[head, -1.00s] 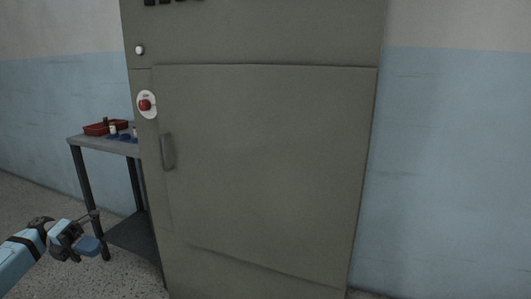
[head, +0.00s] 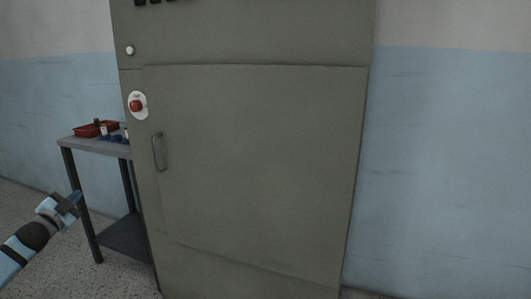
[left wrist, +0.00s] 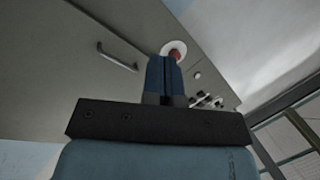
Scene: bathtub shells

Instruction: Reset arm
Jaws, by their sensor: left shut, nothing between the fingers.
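My left gripper (head: 68,203) is at the lower left of the head view, in front of the side table and away from the cabinet. In the left wrist view its blue fingers (left wrist: 164,78) are together with nothing between them. They point up toward the red button, which they partly overlap in that view. My right gripper is in neither view.
A tall grey-green cabinet (head: 250,170) with a closed door, a handle (head: 158,152) and a red button (head: 136,105) fills the middle. A table (head: 88,143) at its left holds a red tray (head: 88,131) and small bottles. Open floor lies at lower left.

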